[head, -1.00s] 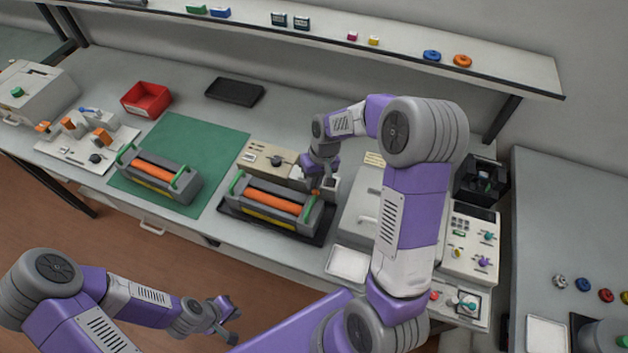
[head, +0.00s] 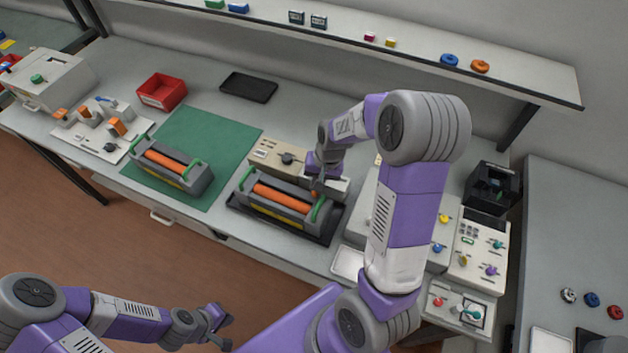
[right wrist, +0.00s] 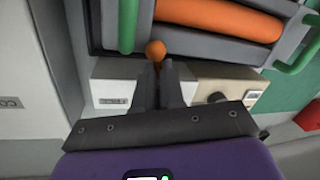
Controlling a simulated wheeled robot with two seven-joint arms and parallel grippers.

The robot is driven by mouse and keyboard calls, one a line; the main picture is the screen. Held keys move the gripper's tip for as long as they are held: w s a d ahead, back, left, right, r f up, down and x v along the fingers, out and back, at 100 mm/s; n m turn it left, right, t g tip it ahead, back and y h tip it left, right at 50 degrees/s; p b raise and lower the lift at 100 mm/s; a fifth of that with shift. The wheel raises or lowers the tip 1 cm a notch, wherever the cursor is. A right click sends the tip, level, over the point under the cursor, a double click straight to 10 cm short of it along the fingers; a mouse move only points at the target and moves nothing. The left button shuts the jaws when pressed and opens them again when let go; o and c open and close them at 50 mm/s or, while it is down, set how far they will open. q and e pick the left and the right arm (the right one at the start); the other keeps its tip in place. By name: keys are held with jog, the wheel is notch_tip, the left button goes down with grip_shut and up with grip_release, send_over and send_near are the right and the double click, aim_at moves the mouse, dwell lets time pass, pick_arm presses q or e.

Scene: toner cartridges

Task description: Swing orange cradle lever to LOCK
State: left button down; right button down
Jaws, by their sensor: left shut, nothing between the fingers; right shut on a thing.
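The orange lever knob (right wrist: 156,50) shows in the right wrist view at the tips of my right gripper (right wrist: 160,66). The fingers are shut on the lever, and they hide most of its arm. In the head view, my right gripper (head: 317,186) is at the back right of the grey toner cartridge (head: 282,198), which has an orange roller and green handles and sits in a dark cradle (head: 318,236). The LOCK marking is not readable. My left gripper (head: 222,326) is shut and empty, low in front of the bench.
A second cartridge (head: 172,167) lies on a green mat (head: 220,140). A beige box with a black knob (head: 286,158) stands behind the cradle. A red bin (head: 162,92) and black tray (head: 249,87) are farther back. A control panel (head: 478,250) stands at right.

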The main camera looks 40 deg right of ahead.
jog(key=c, duration=1.2)
grip_release()
jog(key=shift+s+a, duration=0.1)
jog(key=shift+c, duration=0.2)
jog(key=shift+r, duration=0.1)
notch_tip(320, 180, up, 7)
jog(key=d+p, duration=0.1)
jog(key=shift+s+p, duration=0.3)
jog(key=shift+s, duration=0.15)
jog(key=shift+o, duration=0.4)
jog(key=shift+d+r, duration=0.1)
jog(key=shift+r, duration=0.05)
